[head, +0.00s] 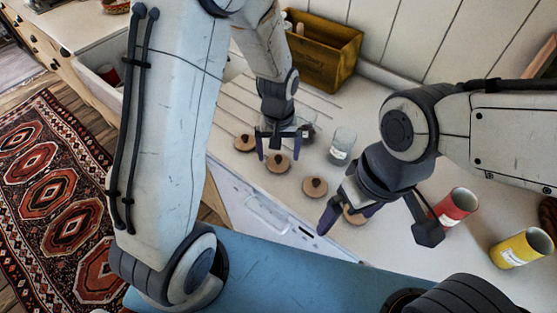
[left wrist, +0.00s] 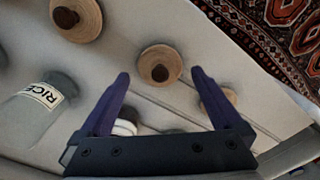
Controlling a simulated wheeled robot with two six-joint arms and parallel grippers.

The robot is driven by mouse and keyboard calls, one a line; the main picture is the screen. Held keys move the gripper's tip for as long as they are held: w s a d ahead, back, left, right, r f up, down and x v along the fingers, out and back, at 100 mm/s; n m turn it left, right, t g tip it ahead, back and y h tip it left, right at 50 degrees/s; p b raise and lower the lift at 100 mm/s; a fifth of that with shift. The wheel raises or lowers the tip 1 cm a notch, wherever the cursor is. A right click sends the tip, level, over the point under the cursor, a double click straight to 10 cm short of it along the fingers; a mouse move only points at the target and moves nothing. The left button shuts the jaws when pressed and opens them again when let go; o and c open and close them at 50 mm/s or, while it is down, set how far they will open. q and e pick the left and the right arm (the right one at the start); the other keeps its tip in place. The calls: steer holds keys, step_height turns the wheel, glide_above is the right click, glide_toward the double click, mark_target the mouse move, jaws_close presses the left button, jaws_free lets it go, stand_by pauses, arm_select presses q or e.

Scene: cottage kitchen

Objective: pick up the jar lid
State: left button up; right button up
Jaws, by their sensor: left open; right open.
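Several round wooden lids with dark knobs lie in a row along the counter's front edge. One lid (head: 278,165) lies just below my left gripper (head: 278,152). In the left wrist view this lid (left wrist: 160,62) shows between and just beyond the open fingertips (left wrist: 160,76); nothing is held. Another lid (head: 244,143) lies to its left, partly behind a finger in the wrist view (left wrist: 222,97). A third lid (head: 314,187) lies to its right. One more lid (head: 355,216) is partly hidden by my right gripper (head: 375,226), which is open above the counter.
A glass jar (head: 342,146), labelled RICE in the wrist view (left wrist: 38,108), stands behind the lids. A second jar (left wrist: 124,124) is partly hidden by my left gripper. A red canister (head: 455,205) and a yellow canister (head: 522,248) stand at right. A yellow-brown box (head: 325,58) stands at the back.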

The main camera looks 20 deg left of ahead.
arm_select(q)
step_height(320, 180, down, 2)
steer(key=c, duration=1.3)
steer(key=shift+o, duration=0.2)
steer(key=shift+r, duration=0.1)
